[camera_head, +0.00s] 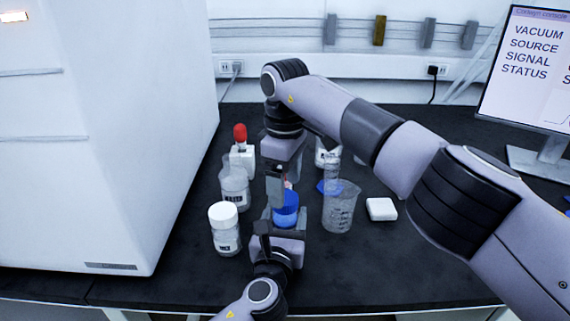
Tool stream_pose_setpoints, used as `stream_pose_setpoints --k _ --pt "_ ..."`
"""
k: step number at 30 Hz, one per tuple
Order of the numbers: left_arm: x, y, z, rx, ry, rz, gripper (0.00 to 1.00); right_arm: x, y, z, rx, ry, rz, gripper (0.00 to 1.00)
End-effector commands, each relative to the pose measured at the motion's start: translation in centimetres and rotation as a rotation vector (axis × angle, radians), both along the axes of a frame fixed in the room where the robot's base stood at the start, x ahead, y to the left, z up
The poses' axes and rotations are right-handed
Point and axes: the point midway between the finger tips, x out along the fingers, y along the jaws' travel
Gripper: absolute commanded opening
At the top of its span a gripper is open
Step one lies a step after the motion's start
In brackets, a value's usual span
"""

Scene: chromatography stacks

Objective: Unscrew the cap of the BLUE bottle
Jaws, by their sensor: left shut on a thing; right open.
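The blue bottle (287,208) stands upright on the dark bench near the middle, mostly covered by my grippers; its blue upper part shows between them. My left gripper (281,226) reaches in from the front, low down, and is shut on the bottle. My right gripper (280,188) points down from above, just over the bottle's top. It is open, with its fingers beside the top; I cannot tell whether they touch it. The line between cap and bottle body is hidden.
White-capped bottles (224,229) (235,186) and a red-topped bottle (241,150) stand to the left, beside a large white cabinet (120,130). A clear beaker (340,207), a blue item (323,187) and a white block (381,209) are to the right. A monitor (528,75) stands far right.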

Motion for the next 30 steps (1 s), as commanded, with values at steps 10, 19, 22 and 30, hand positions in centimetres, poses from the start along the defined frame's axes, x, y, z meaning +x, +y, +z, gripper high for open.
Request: stream_pose_setpoints --k 10,19,22,30 --pt "0.0 0.0 0.0 0.000 0.001 0.000 0.00 0.0 0.0 -3.0 0.000 -0.001 0.001 0.74" --pt "0.0 0.0 0.0 0.000 0.001 0.000 0.00 0.0 0.0 -3.1 0.000 -0.001 0.001 0.55" --pt "0.0 0.0 0.0 0.000 0.001 0.000 0.00 0.0 0.0 -3.1 0.000 -0.001 0.001 0.22" --pt "0.0 0.0 0.0 0.000 0.001 0.000 0.00 0.0 -0.1 -3.0 -0.001 -0.001 0.109 0.17"
